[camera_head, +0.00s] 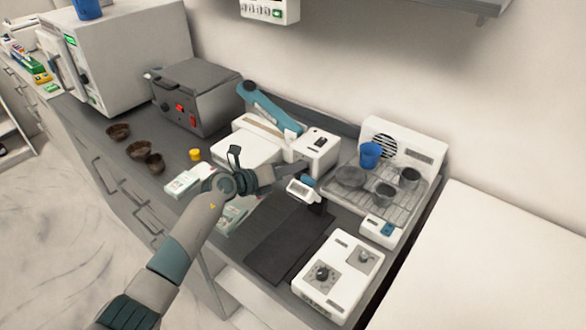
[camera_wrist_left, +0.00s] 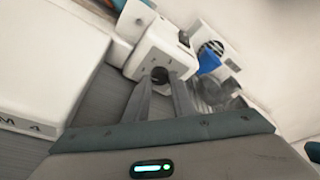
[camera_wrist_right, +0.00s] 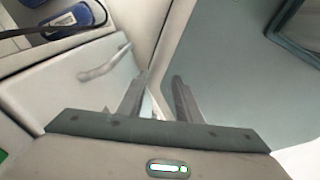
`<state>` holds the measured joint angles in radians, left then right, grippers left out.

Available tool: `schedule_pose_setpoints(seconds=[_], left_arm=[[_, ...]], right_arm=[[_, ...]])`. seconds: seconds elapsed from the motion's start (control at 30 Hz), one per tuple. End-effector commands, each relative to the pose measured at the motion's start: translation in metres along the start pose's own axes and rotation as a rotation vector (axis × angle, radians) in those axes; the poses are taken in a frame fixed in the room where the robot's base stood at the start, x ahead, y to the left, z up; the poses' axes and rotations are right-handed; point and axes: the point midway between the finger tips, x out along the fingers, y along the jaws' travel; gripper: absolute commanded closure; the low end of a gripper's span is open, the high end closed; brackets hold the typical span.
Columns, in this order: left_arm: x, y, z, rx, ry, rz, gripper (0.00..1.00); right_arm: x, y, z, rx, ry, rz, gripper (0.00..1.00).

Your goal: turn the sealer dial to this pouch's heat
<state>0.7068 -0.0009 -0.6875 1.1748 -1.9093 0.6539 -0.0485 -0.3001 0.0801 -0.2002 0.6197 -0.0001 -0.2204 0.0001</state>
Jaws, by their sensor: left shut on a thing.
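The sealer (camera_head: 245,146) is a white machine with a teal lever (camera_head: 268,106) and a white control box (camera_head: 320,146) at its right end. My left gripper (camera_head: 286,172) reaches the front of that box. In the left wrist view, my left gripper (camera_wrist_left: 163,80) is shut on a dark round dial (camera_wrist_left: 160,73) on the box face. The dial's marks and setting cannot be read. Pale pouches (camera_head: 183,185) lie on the counter by my left forearm, which partly hides one; their print is unreadable. My right gripper (camera_wrist_right: 158,80) is open and empty, seen only in the right wrist view.
A wire rack (camera_head: 345,190) with cups stands to the right of the sealer. A small white display unit (camera_head: 303,189), a dark mat (camera_head: 285,243) and a white knobbed device (camera_head: 338,275) are in front. Brown bowls (camera_head: 137,149) and a yellow cup (camera_head: 195,154) stand left.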

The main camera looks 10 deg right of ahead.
Motion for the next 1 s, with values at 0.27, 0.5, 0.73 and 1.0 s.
schedule_pose_setpoints(seconds=[0.27,0.5,0.73,1.0], left_arm=[[-0.0003,0.0011,-0.0003,0.0,0.0,0.002,1.0],[-0.0003,0.0013,-0.0004,0.0,0.001,0.002,1.0],[-0.0004,0.0014,-0.0005,0.0,0.001,0.002,1.0],[-0.0004,0.0013,-0.0005,0.0,0.001,0.002,0.59]], right_arm=[[0.0,0.0002,0.0002,0.0,0.0,0.0,0.69],[0.0,0.0003,0.0002,0.001,0.0,0.0,0.69],[0.0,0.0003,0.0001,0.001,0.0,0.0,0.69],[0.0,0.0002,0.0,0.001,0.0,0.0,0.69]])
